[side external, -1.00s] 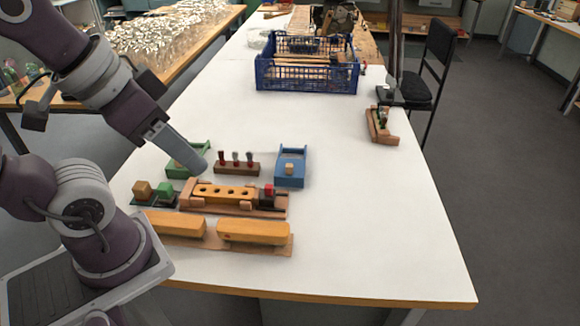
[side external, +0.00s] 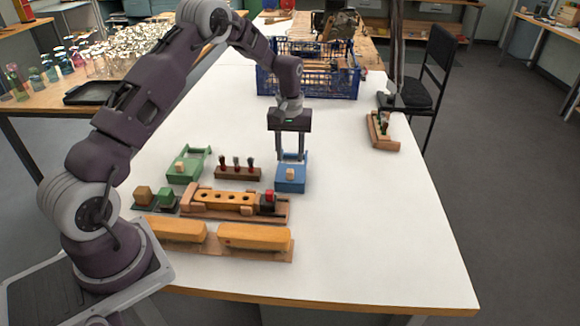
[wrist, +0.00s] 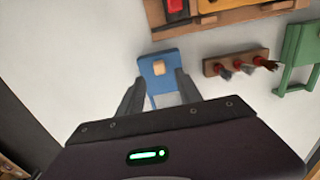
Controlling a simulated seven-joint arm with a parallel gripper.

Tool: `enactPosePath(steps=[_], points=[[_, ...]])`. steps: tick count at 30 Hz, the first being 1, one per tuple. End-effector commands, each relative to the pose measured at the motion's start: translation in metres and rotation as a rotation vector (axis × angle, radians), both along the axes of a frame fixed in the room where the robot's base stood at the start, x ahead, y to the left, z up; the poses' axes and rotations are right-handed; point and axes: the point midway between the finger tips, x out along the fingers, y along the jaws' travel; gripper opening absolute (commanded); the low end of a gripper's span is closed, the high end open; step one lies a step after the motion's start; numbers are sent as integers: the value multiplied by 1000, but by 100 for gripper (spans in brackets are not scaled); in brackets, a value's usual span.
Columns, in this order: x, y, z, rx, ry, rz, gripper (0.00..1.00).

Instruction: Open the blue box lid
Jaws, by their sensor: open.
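The blue box (side external: 291,184) stands on the white table, with a small pale wooden knob (side external: 290,174) on its top. It also shows in the wrist view (wrist: 154,82), where the knob (wrist: 159,67) is on the far part of its top. My gripper (side external: 291,158) is open and points down over the back part of the blue box. In the wrist view its two fingers (wrist: 158,88) lie either side of the near part of the box, with the knob beyond the fingertips. I cannot tell whether the fingers touch the box. The lid looks shut.
A green box (side external: 184,172) and a wooden rack with several small brushes (side external: 238,174) stand to the left. In front are a wooden holder with a yellow block (side external: 225,198) and long yellow blocks (side external: 254,236). A blue crate (side external: 308,84) is behind.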

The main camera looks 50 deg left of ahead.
Motion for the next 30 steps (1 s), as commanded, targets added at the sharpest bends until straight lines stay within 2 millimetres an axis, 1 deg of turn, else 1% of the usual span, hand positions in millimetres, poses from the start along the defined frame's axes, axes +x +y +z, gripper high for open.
enactPosePath(steps=[1, 3, 7, 10, 17, 18, 23, 24, 30], points=[[-1, 0, -11, -1, 3, -1, 42], [-1, -1, -25, -1, 3, -1, 42], [-1, -1, -44, -1, 1, -1, 42], [0, -1, -51, -1, -1, -1, 42], [0, -1, -51, -1, -1, -2, 42], [0, -1, -51, -1, -1, -2, 34], [0, -1, -51, -1, -1, -3, 3], [0, -1, -51, -1, -1, -3, 0], [0, -1, -51, 0, 0, -3, 0]])
